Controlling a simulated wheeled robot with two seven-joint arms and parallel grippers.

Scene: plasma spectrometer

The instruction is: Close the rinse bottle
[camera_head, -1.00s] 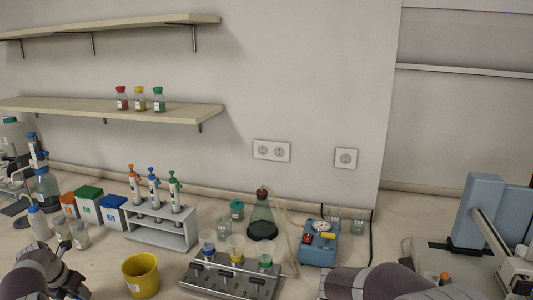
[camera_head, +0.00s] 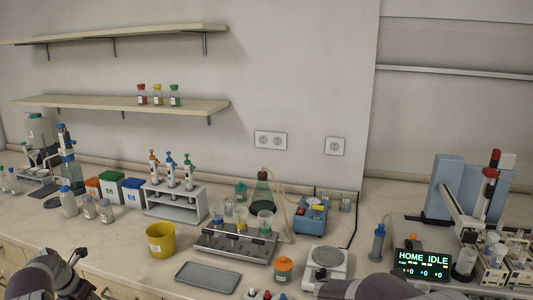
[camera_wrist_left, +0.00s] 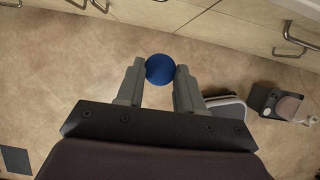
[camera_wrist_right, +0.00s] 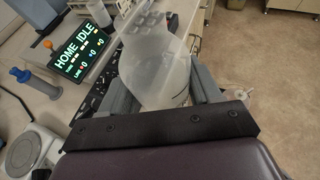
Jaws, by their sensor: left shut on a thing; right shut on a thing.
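In the left wrist view a round blue cap (camera_wrist_left: 160,69) sits between the fingertips of my left gripper (camera_wrist_left: 160,80), which is shut on it over the floor in front of the drawers. The left gripper (camera_head: 80,275) also shows at the lower left of the head view. In the right wrist view a translucent whitish bottle (camera_wrist_right: 155,65) is between the fingers of my right gripper (camera_wrist_right: 160,95), which is shut on it. I cannot make out the bottle's mouth. In the head view my right arm comes in at the bottom right and its gripper is not clear. Cap and bottle are apart.
On the bench stand a yellow cup (camera_head: 161,240), a grey tray (camera_head: 208,277), a balance (camera_head: 327,262), an orange-lidded jar (camera_head: 283,269) and a pipette rack (camera_head: 176,205). The spectrometer's screen (camera_head: 422,263) reads HOME IDLE. Drawer handles (camera_wrist_left: 290,40) run along the bench front.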

